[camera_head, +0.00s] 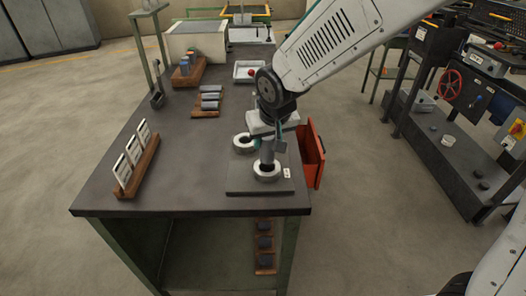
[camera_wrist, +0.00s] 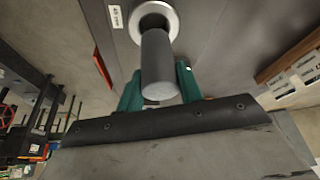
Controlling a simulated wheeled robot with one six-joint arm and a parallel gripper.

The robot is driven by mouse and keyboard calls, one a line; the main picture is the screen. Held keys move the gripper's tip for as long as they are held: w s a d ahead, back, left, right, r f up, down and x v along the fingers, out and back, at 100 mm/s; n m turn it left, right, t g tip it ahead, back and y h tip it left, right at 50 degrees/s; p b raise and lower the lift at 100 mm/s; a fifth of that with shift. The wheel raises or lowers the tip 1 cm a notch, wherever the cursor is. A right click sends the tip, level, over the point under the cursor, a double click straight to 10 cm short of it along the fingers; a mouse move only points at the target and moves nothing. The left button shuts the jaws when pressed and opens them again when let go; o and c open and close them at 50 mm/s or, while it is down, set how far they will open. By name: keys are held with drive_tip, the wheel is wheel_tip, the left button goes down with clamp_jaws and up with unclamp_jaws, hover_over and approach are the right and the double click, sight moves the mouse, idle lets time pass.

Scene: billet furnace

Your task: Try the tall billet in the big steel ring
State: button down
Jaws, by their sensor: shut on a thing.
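The tall billet (camera_head: 267,154) is a dark grey cylinder, upright in my gripper (camera_head: 268,145). The wrist view shows the billet (camera_wrist: 158,68) between the two green fingers of my gripper (camera_wrist: 158,84), which is shut on it. The billet's lower end lines up with the hole of a pale steel ring (camera_head: 267,175), also in the wrist view (camera_wrist: 142,21). I cannot tell whether that end is inside the ring or just above it. A second pale ring (camera_head: 242,147) lies behind and to the left. The near ring looks larger, perhaps only from being closer.
Both rings are on a dark plate (camera_head: 240,186) at the bench's near right corner. An orange bin (camera_head: 318,155) hangs beside it. Wooden racks with cards (camera_head: 137,168) and grey pieces (camera_head: 208,101) stand left and behind. A white tray (camera_head: 240,78) is further back. The bench middle is clear.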

wheel_tip(320, 180, up, 4)
drive_tip(key=shift+r, duration=0.15)
drive_tip(key=shift+f, duration=0.25)
